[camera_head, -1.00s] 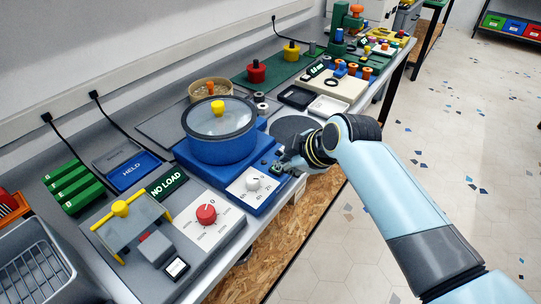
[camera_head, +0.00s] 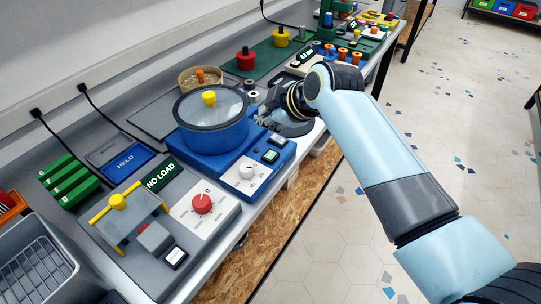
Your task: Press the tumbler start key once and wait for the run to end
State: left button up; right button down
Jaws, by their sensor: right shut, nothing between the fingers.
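The tumbler (camera_head: 214,136) is a blue machine with a round blue drum, a clear lid and a yellow knob. On its front panel are a white dial (camera_head: 247,172), a small dark key with a pale green face (camera_head: 270,156) and a small dark display (camera_head: 277,141). I cannot tell for certain which small part is the start key. My right gripper (camera_head: 265,118) is shut and empty, just behind the panel and right of the drum, apart from the key. Its fingertips are small and partly hidden by its own body. My left gripper is not in view.
A grey station with a NO LOAD display (camera_head: 166,176), red knob (camera_head: 202,204) and yellow-handled guard (camera_head: 117,202) stands in front. Left are a blue HELD display (camera_head: 126,162), green blocks (camera_head: 68,181) and a grey basket (camera_head: 35,262). Several knobs and trays stand farther back.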

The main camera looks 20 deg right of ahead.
jog(key=b, duration=0.6)
send_over(268, 156)
notch_tip(268, 156, down, 7)
jog(key=shift+r, duration=0.15)
jog(key=shift+f+b, duration=0.45)
jog(key=shift+f, duration=0.2)
dwell(0.4)
jog(key=shift+f, duration=0.4)
jog(key=shift+f, duration=0.35)
dwell(0.5)
jog(key=shift+r+p, duration=0.8)
